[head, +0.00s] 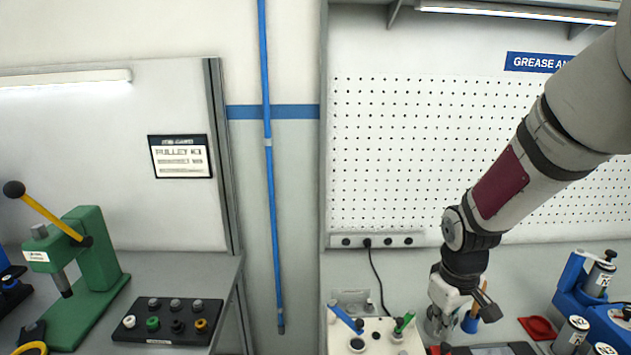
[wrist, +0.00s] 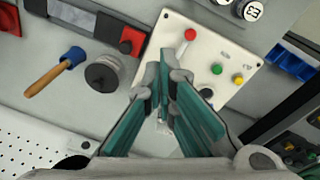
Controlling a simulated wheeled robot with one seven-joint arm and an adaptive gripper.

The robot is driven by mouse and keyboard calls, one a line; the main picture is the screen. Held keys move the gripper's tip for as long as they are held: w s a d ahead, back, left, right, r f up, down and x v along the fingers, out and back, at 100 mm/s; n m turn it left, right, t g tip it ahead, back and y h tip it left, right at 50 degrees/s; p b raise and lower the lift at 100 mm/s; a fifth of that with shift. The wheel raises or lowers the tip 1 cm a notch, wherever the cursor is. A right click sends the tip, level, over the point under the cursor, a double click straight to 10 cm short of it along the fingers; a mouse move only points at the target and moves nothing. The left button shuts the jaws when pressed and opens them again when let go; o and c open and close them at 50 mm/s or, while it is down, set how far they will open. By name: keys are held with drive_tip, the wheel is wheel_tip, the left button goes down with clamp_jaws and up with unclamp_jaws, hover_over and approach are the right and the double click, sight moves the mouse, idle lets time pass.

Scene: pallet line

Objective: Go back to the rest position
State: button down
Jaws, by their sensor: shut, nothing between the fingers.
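My gripper (head: 440,320) hangs from my arm low over the right bench in the head view, pointing down. In the wrist view its teal-padded fingers (wrist: 170,70) come together with nothing visible between them. The gripper is shut and empty. Behind the fingers in the wrist view is a pale plate (wrist: 212,45) with red, green and yellow knobs. I cannot tell the exact height of the fingertips above the bench.
A wooden-handled blue brush (wrist: 42,82) and a grey cylinder (wrist: 103,75) lie near the gripper. A blue stand with a canister (head: 590,290) is at right. A green press (head: 98,270) and a dark knob tray (head: 160,335) stand on the left bench. Pegboard (head: 400,150) backs the right bench.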

drive_tip(key=s+a+r+m+t, duration=0.2)
drive_tip(key=s+a+r, duration=0.1)
drive_tip(key=s+r, duration=0.6)
drive_tip(key=s+a+r+m+t, duration=0.2)
drive_tip(key=s+a+r, duration=0.1)
drive_tip(key=s+r, duration=0.6)
drive_tip(key=shift+r+m+y, duration=0.3)
drive_tip(key=shift+r+y, duration=0.1)
drive_tip(key=shift+r, duration=1.25)
drive_tip(key=shift+a, duration=0.1)
